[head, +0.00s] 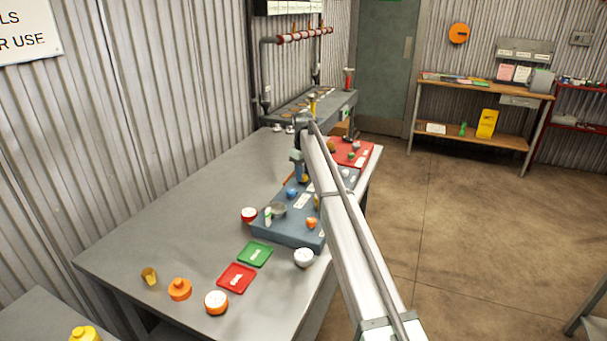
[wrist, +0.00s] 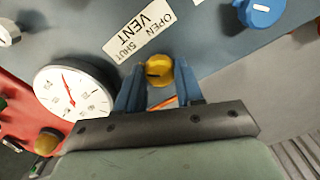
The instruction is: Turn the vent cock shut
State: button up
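The vent cock is a yellow round knob (wrist: 158,70) with a dark mark on its face, on a blue-grey panel (wrist: 215,45). A white label (wrist: 140,30) beside it reads VENT, OPEN and SHUT. My gripper (wrist: 158,76) has its blue fingers apart, one on each side of the knob. Narrow gaps seem to show between fingers and knob; contact is hard to judge. In the head view my gripper (head: 302,176) points down over the panel (head: 285,234), and my arm hides part of it.
A white dial gauge (wrist: 73,92) with a red needle lies left of the fingers. A blue knob (wrist: 260,11) is at upper right. A red tray (head: 352,151) lies beyond the panel. The bench top (head: 175,215) left of the panel is clear.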

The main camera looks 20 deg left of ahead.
aim_at(304, 176)
jog(key=o, duration=0.4)
notch_tip(304, 176, up, 14)
dwell(0.7)
jog(key=shift+f, duration=0.1)
